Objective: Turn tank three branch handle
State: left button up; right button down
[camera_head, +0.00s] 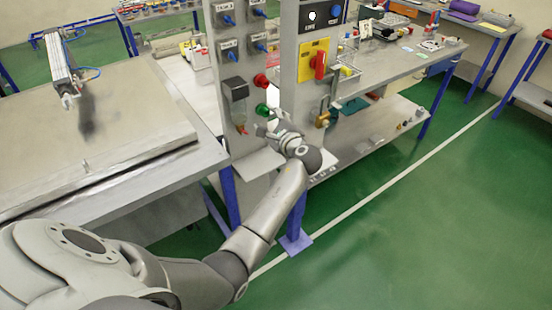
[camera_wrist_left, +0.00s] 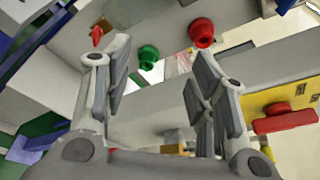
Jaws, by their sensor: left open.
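Several blue branch handles (camera_head: 231,56) with small labels sit on the upright grey panel (camera_head: 235,75) in the head view. The labels are too small for me to tell surely which one is tank three. My left gripper (camera_head: 268,124) is below these handles, near the green knob (camera_head: 262,109) low on the panel. In the left wrist view my left gripper (camera_wrist_left: 155,70) is open, with nothing visible between its fingers except the background. The green knob (camera_wrist_left: 148,56) shows beyond the gap, with a red knob (camera_wrist_left: 201,32) to its right. The blue handles are not identifiable there.
A red rotary switch on a yellow plate (camera_head: 313,58) is on the post to the right, with a brass fitting (camera_head: 323,119) below. A grey table (camera_head: 100,125) bearing a cylinder (camera_head: 60,64) is at left. Open green floor (camera_head: 430,200) lies to the right.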

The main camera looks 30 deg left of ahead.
pick_arm(q)
notch_tip(320, 180, down, 12)
jog(key=d+h+b, duration=0.2)
jog(key=shift+s+d+f, duration=0.25)
jog(key=shift+s, duration=0.15)
